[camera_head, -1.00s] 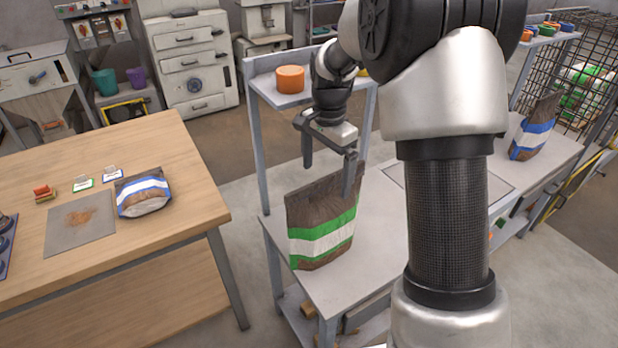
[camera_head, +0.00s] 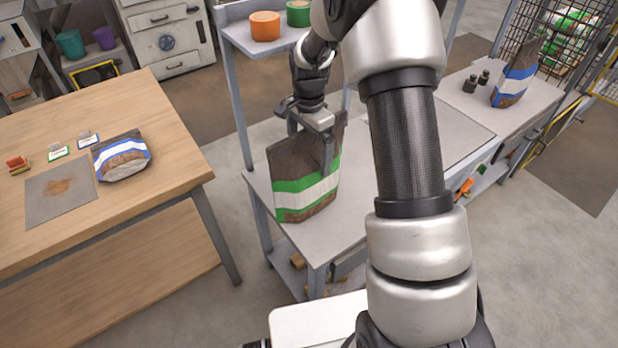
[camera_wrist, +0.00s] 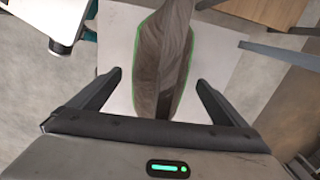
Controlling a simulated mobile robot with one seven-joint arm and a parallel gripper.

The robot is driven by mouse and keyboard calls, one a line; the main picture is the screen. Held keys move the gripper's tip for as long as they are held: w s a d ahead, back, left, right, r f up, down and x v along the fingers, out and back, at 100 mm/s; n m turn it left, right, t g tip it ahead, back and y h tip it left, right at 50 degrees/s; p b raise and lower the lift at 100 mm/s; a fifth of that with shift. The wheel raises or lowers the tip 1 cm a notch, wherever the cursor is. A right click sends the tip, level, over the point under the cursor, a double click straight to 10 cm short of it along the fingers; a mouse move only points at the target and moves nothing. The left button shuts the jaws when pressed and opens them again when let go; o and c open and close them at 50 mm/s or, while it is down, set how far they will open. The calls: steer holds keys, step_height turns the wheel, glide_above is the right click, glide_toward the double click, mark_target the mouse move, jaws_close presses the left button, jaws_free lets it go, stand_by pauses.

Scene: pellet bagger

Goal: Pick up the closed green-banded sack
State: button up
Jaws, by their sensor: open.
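The green-banded sack (camera_head: 306,186) stands upright on the grey bench in the head view, brown with green and white bands and a narrow top. In the wrist view the sack (camera_wrist: 162,62) is seen from above, its top edge pointing at the camera. My gripper (camera_head: 309,150) is at the sack's top in the head view, one finger in front of it. In the wrist view my gripper (camera_wrist: 158,78) is open, with one finger on each side of the sack and a gap on both sides. The far finger is partly hidden in the head view.
A post and shelf with an orange tape roll (camera_head: 265,26) and a green roll (camera_head: 299,13) stand close behind the sack. A blue-banded sack (camera_head: 515,82) and dark weights (camera_head: 476,83) are farther along the bench. Another blue-banded sack (camera_head: 122,157) lies on the wooden table (camera_head: 130,215).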

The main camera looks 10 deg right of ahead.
steer(key=c, duration=1.6)
steer(key=shift+r, duration=0.1)
steer(key=shift+r, duration=0.1)
